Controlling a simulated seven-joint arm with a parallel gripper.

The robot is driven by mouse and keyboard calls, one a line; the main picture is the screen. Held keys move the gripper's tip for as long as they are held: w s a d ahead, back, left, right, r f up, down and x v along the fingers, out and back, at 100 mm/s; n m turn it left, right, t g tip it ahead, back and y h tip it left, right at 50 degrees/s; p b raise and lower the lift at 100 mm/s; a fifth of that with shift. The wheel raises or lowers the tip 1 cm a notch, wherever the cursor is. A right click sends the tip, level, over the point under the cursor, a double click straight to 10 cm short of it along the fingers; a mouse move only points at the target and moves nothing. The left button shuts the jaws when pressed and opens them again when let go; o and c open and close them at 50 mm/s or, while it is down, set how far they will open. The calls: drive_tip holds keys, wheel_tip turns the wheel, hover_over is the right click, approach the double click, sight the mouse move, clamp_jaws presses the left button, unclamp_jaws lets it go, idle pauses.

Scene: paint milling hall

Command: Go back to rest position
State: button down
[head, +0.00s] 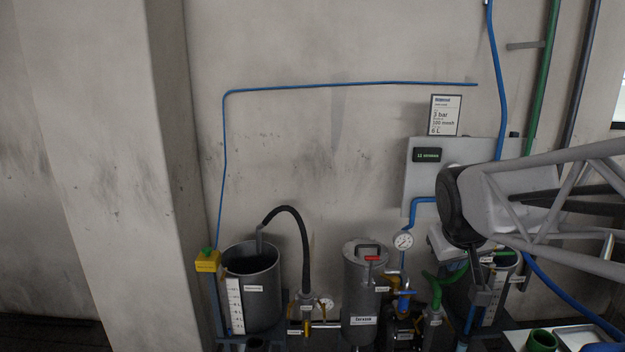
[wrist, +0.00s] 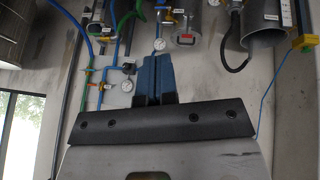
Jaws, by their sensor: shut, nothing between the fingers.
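My gripper (wrist: 153,65) shows in the wrist view with its two blue fingers side by side and closed, nothing between them. It points toward the wall with the pipes and gauges, and no contact with anything is visible. In the head view my arm reaches in from the right edge, in front of the right-hand tank (head: 457,296) and the grey wall panel (head: 418,175). The arm hides part of both, and the fingers are hard to make out there.
An open grey tank (head: 262,300) with a level scale stands at the left, with a black hose (head: 304,245) beside it. A lidded vessel (head: 358,300) and a pressure gauge (head: 403,240) are in the middle. A green cup (head: 541,340) is at lower right.

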drive_tip(key=s+a+f+g, duration=0.1)
drive_tip(key=s+a+f, duration=0.1)
drive_tip(key=s, duration=0.3)
drive_tip(key=s+a+f+g+y, duration=0.1)
drive_tip(key=s+a+f, duration=0.1)
drive_tip(key=s, duration=0.4)
drive_tip(key=s+a+f+m, duration=0.1)
drive_tip(key=s+a+f, duration=0.1)
drive_tip(key=s, duration=0.3)
drive_tip(key=shift+s+a+f+g+y, duration=0.3)
drive_tip(key=shift+s+f+g+y, duration=0.1)
drive_tip(key=shift+f, duration=0.2)
